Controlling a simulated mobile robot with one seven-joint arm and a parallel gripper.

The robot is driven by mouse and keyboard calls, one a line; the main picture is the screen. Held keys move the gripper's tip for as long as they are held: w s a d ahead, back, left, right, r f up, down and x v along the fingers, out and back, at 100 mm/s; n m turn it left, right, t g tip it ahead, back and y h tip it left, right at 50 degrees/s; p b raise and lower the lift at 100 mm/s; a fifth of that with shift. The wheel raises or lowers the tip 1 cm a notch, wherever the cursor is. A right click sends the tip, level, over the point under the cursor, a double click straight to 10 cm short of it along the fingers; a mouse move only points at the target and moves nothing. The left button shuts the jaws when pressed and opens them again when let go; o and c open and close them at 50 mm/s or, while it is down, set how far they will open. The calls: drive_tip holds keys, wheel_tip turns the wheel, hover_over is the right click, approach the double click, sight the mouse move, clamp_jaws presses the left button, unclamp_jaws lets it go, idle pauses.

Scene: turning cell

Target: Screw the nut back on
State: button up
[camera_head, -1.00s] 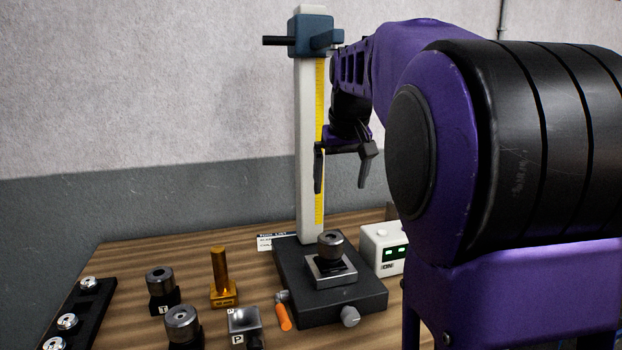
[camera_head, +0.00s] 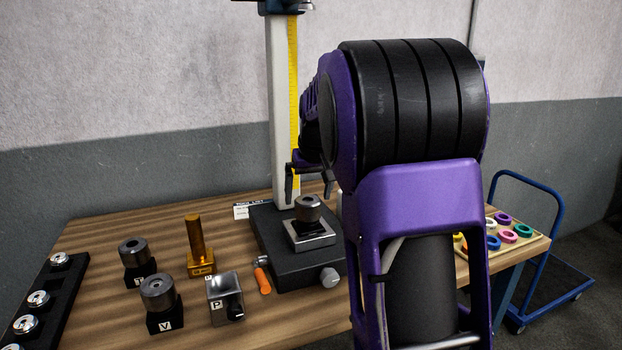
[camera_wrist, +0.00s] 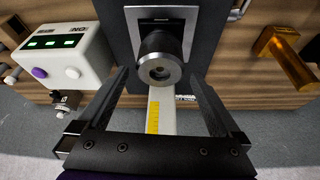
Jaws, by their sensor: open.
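My gripper (camera_head: 309,192) is open, its fingers pointing down, just above a dark steel round piece with a hole in its top (camera_head: 308,208). I take this piece as the nut, but no thread shows. It sits on a square metal plate (camera_head: 318,241) on the dark base of a tall measuring stand (camera_head: 280,120). In the wrist view the nut (camera_wrist: 160,68) appears between the two open fingers (camera_wrist: 160,80), with nothing gripped. Whether the fingertips reach down beside it I cannot tell.
A white display box (camera_wrist: 60,52) is beside the stand. A tray of coloured rings (camera_head: 520,240) lies right.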

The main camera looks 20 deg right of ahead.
sight(306, 201)
drive_tip(key=shift+x, duration=1.7)
drive_tip(key=shift+r, duration=0.1)
drive_tip(key=c, duration=1.4)
drive_tip(key=shift+r+m+h+p, duration=0.15)
drive_tip(key=shift+m+h+p, duration=0.2)
drive_tip(key=shift+m, duration=0.25)
drive_tip(key=m+h+p, duration=0.1)
drive_tip(key=m, duration=0.2)
drive_tip(key=shift+p, duration=0.35)
drive_tip(key=m+g+h+p, duration=0.1)
drive_tip(key=m+p, duration=0.1)
drive_tip(key=m, duration=0.1)
drive_tip(key=shift+a+m, duration=0.1)
drive_tip(key=shift+m, duration=0.3)
drive_tip(key=shift+m+g, duration=0.3)
drive_tip(key=shift+m, duration=0.3)
drive_tip(key=shift+p, duration=0.3)
